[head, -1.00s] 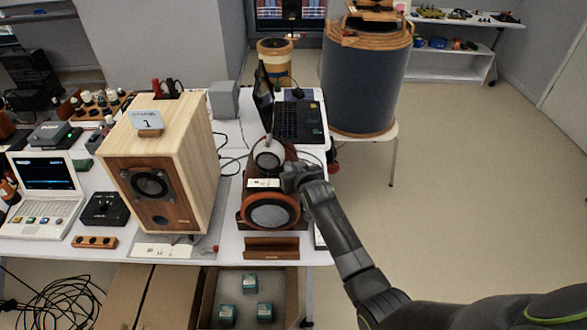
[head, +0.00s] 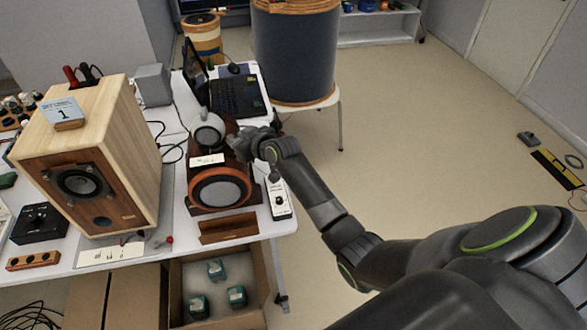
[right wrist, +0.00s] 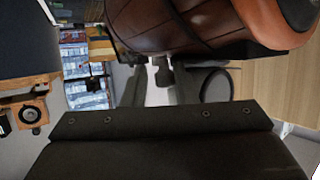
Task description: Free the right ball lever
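A dark brown wooden speaker unit (head: 190,171) with an orange ring (head: 220,190) on its front stands on the table (head: 172,262). A silver rounded part (head: 207,131) sits on top of it. My right gripper (head: 243,143) is at the unit's right side. In the right wrist view, the brown body (right wrist: 170,25) fills the top, with the orange ring at the top right. My two fingers (right wrist: 160,85) stand apart there, with a small dark lever-like part (right wrist: 163,74) showing between them. I cannot tell if they touch it. My left gripper is out of view.
A large wooden speaker (head: 90,160) marked 1 stands to the left. A laptop (head: 235,95) is behind. A white box with a dark knob (head: 279,201) lies right of the unit, near the table edge. A wooden rest (head: 228,228) lies in front.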

